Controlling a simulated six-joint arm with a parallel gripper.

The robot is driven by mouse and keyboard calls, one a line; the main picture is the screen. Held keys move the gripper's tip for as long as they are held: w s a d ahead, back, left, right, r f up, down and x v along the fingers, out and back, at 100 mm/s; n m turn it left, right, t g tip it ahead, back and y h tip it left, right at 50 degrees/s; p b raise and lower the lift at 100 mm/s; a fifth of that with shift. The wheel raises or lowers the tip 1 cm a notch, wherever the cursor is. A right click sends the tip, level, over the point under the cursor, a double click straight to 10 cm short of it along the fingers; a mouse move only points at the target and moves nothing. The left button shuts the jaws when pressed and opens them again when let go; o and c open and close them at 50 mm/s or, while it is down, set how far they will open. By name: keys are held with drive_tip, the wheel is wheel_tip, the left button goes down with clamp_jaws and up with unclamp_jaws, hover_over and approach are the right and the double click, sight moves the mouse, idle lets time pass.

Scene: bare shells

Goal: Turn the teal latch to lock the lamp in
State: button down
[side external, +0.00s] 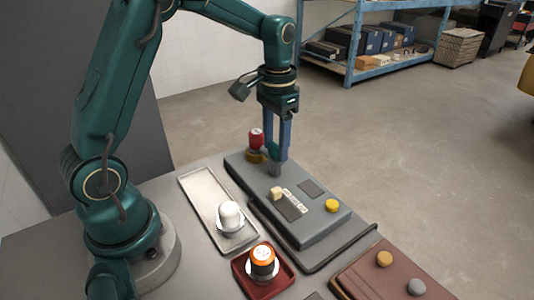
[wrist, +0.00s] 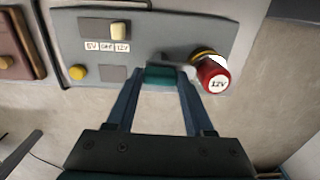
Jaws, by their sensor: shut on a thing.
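The red lamp (wrist: 208,72), marked 12V, sits in a yellow ring (wrist: 203,54) on the grey panel box (wrist: 190,30). The lamp also shows at the far end of the box in the side view (side external: 256,136). The teal latch (wrist: 160,75) is beside the lamp, to its left in the wrist view. My gripper (wrist: 158,78) points down at the panel, with its fingers on either side of the latch and shut on it. In the side view my gripper (side external: 276,160) partly hides the latch. The latch's exact angle to the lamp is hard to tell.
A cream switch knob (wrist: 118,31) stands above the 12V label. A yellow button (side external: 332,205) is on the box. A metal tray (side external: 203,198) holds a white lamp (side external: 230,214); a red tray (side external: 240,266) holds an orange-topped lamp (side external: 262,258). A brown box (side external: 375,280) is nearby.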

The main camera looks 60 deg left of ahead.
sight(276, 146)
drive_tip(key=shift+c, duration=1.4)
unclamp_jaws()
drive_tip(key=shift+r, duration=2.6)
